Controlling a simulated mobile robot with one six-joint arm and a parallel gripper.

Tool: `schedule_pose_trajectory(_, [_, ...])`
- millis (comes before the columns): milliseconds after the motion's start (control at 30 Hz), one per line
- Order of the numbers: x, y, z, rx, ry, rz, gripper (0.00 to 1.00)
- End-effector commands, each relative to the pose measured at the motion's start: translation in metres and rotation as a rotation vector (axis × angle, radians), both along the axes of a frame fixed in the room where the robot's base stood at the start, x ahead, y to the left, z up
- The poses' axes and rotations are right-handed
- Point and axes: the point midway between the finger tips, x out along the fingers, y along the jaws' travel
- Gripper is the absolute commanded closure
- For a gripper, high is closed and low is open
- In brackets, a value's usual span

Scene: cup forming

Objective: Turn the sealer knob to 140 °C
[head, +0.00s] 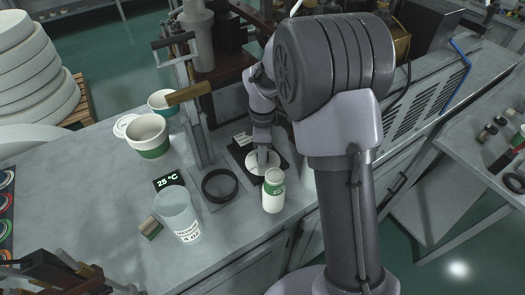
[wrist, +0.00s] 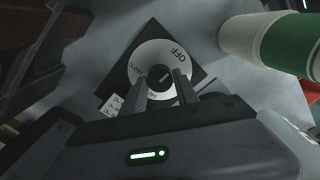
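In the head view the dial (head: 256,168) sits on the bench, partly hidden by my gripper (head: 263,158). The display (head: 169,180) reads 25 °C.
The bench's left part has free room.

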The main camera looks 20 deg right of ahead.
Motion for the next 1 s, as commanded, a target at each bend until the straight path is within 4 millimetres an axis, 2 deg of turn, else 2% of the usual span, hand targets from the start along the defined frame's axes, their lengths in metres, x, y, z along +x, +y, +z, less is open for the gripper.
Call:
schedule_pose_trajectory(33, [0.0,0.0,0.0001,0.0,0.0,0.0,0.76])
schedule_pose_trajectory(167, [0.0,0.0,0.0002,0.0,0.0,0.0,1.0])
schedule_pose_trajectory(567, [0.0001,0.0,0.0008,0.0,0.0,-0.08,1.0])
schedule_pose_trajectory(1000, [0.0007,-0.0002,0.0013,0.001,-0.001,-0.457,1.0])
